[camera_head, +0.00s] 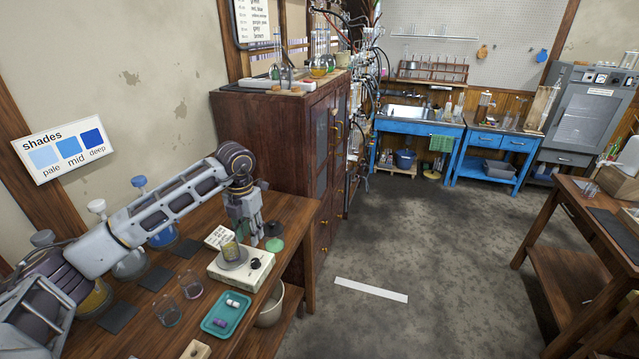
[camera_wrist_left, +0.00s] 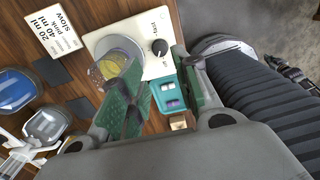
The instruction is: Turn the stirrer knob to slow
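The stirrer (camera_head: 262,277) is a cream box on the left bench, with a round grey plate and a beaker of yellowish liquid (camera_head: 232,254) on it. Its black knob (camera_head: 254,263) also shows in the left wrist view (camera_wrist_left: 160,47), with a pale pointer mark and the word "fast" beside it. My left gripper (camera_head: 254,242) points down above the stirrer's back edge. In the left wrist view its green-padded fingers (camera_wrist_left: 160,72) are apart, with the knob showing beyond the gap between them. I see no contact with the knob. My right gripper is out of view.
A teal tray (camera_head: 222,327) with small vials, two glass beakers (camera_head: 168,312) and dark mats (camera_head: 118,317) are close by. A tall brown cabinet (camera_head: 265,130) stands beyond the bench.

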